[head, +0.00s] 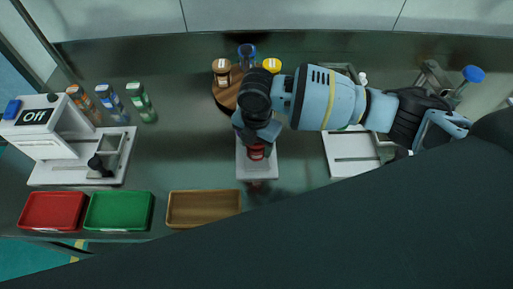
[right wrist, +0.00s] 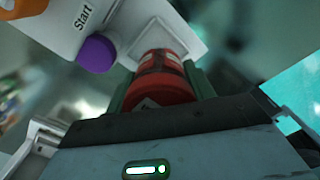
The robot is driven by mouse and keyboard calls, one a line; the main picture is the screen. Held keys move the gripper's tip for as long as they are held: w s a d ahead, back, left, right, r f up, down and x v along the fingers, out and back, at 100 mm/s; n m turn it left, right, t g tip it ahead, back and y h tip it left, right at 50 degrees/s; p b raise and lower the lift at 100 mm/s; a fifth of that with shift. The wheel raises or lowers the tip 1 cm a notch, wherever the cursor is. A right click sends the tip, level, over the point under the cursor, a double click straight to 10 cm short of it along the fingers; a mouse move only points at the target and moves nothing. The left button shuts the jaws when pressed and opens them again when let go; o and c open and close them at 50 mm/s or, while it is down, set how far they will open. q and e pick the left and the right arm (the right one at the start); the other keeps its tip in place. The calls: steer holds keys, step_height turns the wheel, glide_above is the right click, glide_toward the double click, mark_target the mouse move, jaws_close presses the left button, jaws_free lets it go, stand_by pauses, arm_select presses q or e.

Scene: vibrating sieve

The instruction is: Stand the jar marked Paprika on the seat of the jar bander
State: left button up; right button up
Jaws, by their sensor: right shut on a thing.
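My right gripper (head: 257,135) is shut on a red jar (head: 257,152), seen from above in the head view. The jar (right wrist: 162,75) also shows between the fingers in the right wrist view; I cannot read its label. The jar is over the white jar bander (head: 257,172). In the right wrist view the bander (right wrist: 120,25) has a "Start" marking, a purple button (right wrist: 96,54) and a pale square seat (right wrist: 185,30) just beyond the jar. I cannot tell whether the jar touches the seat. My left gripper is not in view.
A round wooden stand (head: 226,97) with several jars is behind the bander. A white machine reading "Off" (head: 50,145) and three jars are left. Red (head: 52,211), green (head: 118,211) and wooden (head: 203,207) trays line the front. A white device (head: 352,155) is right.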

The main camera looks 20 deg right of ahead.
mark_target(257, 150)
steer(key=shift+w+d+f, duration=0.1)
steer(key=shift+w+f, duration=0.1)
steer(key=shift+w, duration=0.1)
steer(key=shift+f, duration=1.55)
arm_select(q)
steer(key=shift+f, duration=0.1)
arm_select(e)
steer(key=shift+f, duration=0.1)
steer(key=o, duration=1)
step_height(257, 150, up, 11)
steer(key=shift+r+p, duration=0.1)
steer(key=shift+p, duration=0.3)
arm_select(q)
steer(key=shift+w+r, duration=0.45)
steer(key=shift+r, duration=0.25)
arm_select(e)
steer(key=shift+r, duration=0.5)
